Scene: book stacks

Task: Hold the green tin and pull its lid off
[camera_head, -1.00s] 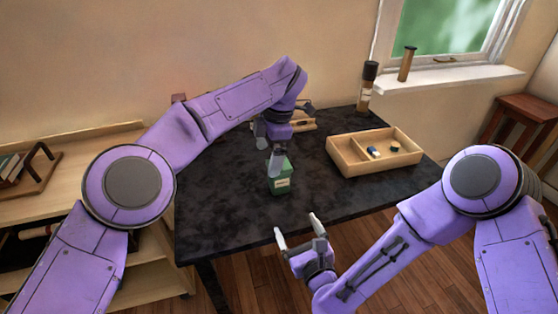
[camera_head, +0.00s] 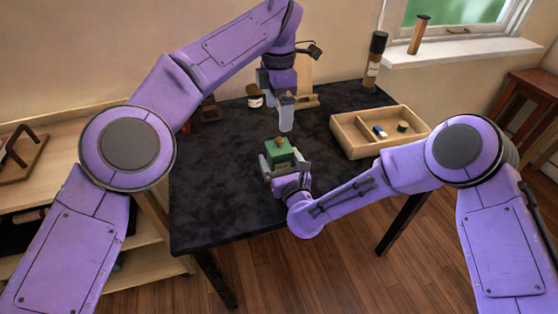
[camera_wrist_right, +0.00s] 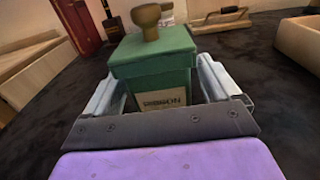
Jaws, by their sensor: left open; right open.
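The green tin (camera_head: 279,152) stands upright on the dark table, with its green lid (camera_wrist_right: 152,45) on and a brown knob (camera_wrist_right: 146,18) on top. A pale label shows on its near side. My right gripper (camera_head: 287,165) is low at the tin, with its fingers on either side of it. In the right wrist view the open fingers (camera_wrist_right: 165,90) flank the tin's body below the lid. My left gripper (camera_head: 286,122) is open and empty, pointing down above and just behind the tin. The tin's lower part is hidden by my right gripper in the head view.
A wooden divided box (camera_head: 362,134) with small items stands to the right. A jar (camera_head: 254,96), a wooden item (camera_head: 304,90) and a dark bottle (camera_head: 375,60) stand at the back. The table's left part (camera_head: 210,190) is clear.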

